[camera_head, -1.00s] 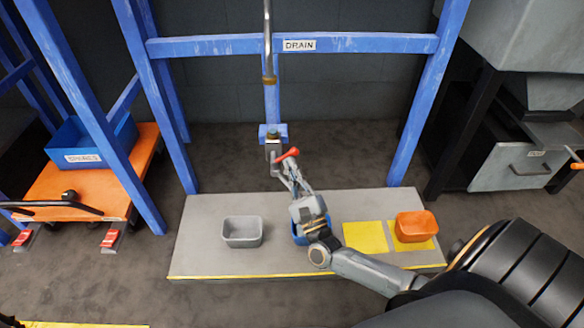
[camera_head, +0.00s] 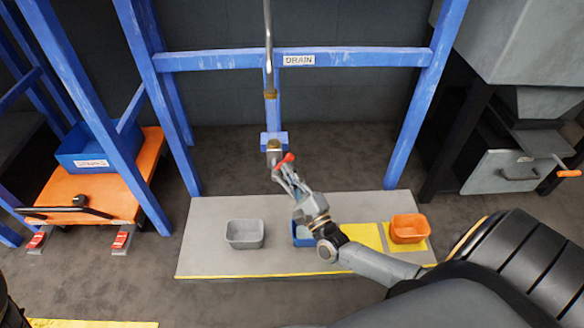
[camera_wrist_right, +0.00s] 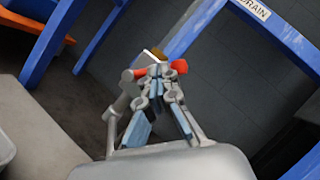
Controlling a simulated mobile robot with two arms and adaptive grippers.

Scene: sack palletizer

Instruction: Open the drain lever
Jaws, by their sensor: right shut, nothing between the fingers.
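The drain lever (camera_head: 288,157) has a red grip and sits on the valve (camera_head: 274,146) at the foot of the vertical drain pipe (camera_head: 268,45). A DRAIN sign (camera_head: 299,60) is on the blue beam above. My right gripper (camera_head: 279,171) is shut and empty, its fingertips at the lever just below the red grip. In the right wrist view the closed fingertips (camera_wrist_right: 160,72) overlap the lever, with its red end (camera_wrist_right: 180,66) showing to their right. Whether they touch it I cannot tell. My left gripper is out of view.
Below the valve is a low grey platform (camera_head: 210,260) with a grey bin (camera_head: 245,234), a blue bin (camera_head: 303,238) partly behind my arm, and an orange bin (camera_head: 409,228). Blue posts (camera_head: 411,120) stand both sides. An orange cart (camera_head: 95,198) is at left.

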